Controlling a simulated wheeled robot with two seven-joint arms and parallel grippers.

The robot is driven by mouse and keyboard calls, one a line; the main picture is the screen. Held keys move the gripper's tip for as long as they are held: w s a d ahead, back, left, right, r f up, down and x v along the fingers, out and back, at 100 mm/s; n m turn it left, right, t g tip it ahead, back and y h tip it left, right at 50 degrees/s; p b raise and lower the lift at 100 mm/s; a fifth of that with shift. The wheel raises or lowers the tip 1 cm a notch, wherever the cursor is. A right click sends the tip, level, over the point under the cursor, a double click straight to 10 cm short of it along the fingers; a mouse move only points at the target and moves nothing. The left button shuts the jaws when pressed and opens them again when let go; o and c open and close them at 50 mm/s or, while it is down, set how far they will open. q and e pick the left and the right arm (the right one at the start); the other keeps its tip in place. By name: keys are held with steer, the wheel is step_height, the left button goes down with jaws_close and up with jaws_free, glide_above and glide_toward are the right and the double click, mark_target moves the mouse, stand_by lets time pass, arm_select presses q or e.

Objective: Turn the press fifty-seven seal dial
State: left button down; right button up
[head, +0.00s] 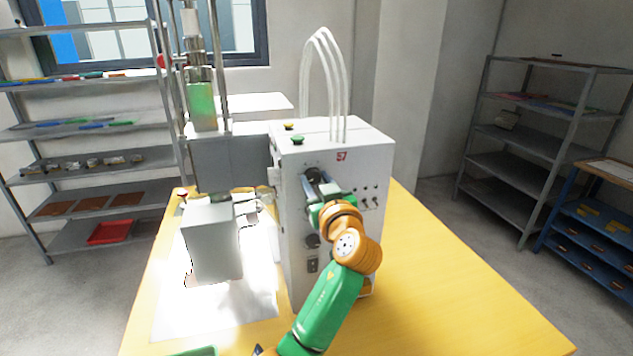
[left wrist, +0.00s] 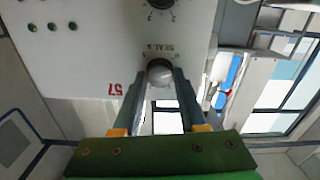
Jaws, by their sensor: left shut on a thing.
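The press 57 control box (head: 340,150) is a white cabinet with a red "57" on its front, standing on the yellow table. Its seal dial (left wrist: 159,71) shows in the left wrist view as a pale round knob with a dark rim, below an upside-down label that seems to start "SEAL". My left gripper (head: 314,182) reaches the upper part of the box front. In the left wrist view its two fingers (left wrist: 160,78) are shut on the dial, one on each side. In the head view the gripper mostly hides the dial. My right gripper is not in view.
A second dial (left wrist: 160,2) sits near the gripped one. Small switches (head: 368,195) are to the right on the panel. A grey block (head: 212,240) stands left of the box. The table (head: 440,290) is clear on the right. Shelves (head: 545,110) stand behind.

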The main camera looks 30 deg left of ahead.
arm_select(q)
steer(key=shift+m, duration=0.3)
steer(key=m, duration=0.3)
steer(key=shift+p, duration=0.3)
steer(key=m+p, duration=0.1)
steer(key=m, duration=0.3)
steer(key=shift+r+m+p, duration=0.15)
steer(key=shift+m+p, duration=0.15)
steer(key=m+p, duration=0.2)
steer(key=m, duration=0.2)
steer(key=shift+m, duration=1.7)
steer(key=shift+f+m, duration=0.2)
steer(key=shift+m, duration=0.1)
steer(key=shift+c, duration=2.4)
jaws_free()
steer(key=shift+d, duration=0.1)
steer(key=shift+w, duration=0.1)
